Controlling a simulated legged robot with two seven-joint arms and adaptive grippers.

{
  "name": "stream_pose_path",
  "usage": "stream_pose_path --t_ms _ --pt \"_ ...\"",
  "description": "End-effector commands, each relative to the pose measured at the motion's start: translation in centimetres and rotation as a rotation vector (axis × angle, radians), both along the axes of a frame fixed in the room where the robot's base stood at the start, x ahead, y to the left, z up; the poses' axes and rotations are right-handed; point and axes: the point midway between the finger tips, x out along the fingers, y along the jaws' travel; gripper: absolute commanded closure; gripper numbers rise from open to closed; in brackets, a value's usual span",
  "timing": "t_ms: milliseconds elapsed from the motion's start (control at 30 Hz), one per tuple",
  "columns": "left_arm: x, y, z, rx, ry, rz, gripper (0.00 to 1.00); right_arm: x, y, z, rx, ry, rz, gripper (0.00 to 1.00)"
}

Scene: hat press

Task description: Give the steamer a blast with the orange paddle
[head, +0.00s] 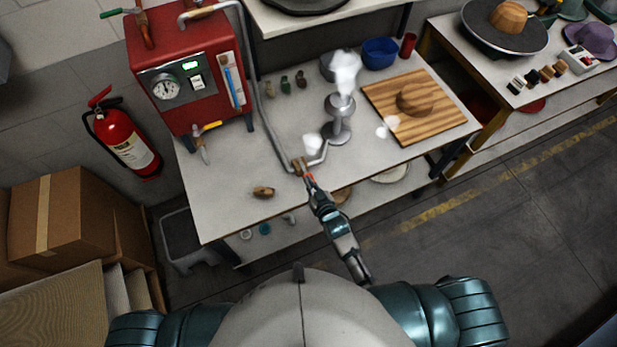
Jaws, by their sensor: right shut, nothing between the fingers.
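The steamer (338,120) is a grey metal stand with a cup-shaped top on the table, and white steam (345,72) rises from it. A bent grey pipe (268,130) runs down from the red boiler to a brass fitting (299,165) near the table's front edge. A small orange-red piece, seemingly the orange paddle (310,180), shows just below that fitting. My right gripper (313,188) is shut and empty, with its tips at the orange piece; I cannot tell whether they touch. The fingertips are small and partly hidden. My left gripper is out of view.
The red boiler (185,75) with gauge and yellow-handled valve stands at the table's left. A wooden board (445,120) with a hat form (415,98) lies right of the steamer. A brown wooden piece (263,191) lies near the front edge. A blue bowl (380,52) stands behind.

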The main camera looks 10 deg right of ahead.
Motion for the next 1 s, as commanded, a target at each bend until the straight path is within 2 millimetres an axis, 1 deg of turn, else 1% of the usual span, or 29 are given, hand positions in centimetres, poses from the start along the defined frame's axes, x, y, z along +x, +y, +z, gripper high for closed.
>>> stream_pose_path --t_ms 133,267,533,667,1000 --pt "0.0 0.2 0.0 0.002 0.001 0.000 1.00 0.0 -0.3 -0.1 0.003 0.001 0.000 1.00" --pt "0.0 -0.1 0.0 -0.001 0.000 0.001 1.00 0.0 -0.4 -0.1 0.003 0.001 -0.001 1.00" --pt "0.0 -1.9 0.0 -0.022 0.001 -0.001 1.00 0.0 0.0 -0.1 -0.002 0.002 -0.001 1.00" --pt "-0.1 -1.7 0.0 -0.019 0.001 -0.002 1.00 0.0 0.1 -0.1 -0.003 0.001 0.000 1.00" --pt "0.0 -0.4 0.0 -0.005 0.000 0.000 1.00 0.0 0.0 -0.1 0.000 0.001 0.000 1.00"
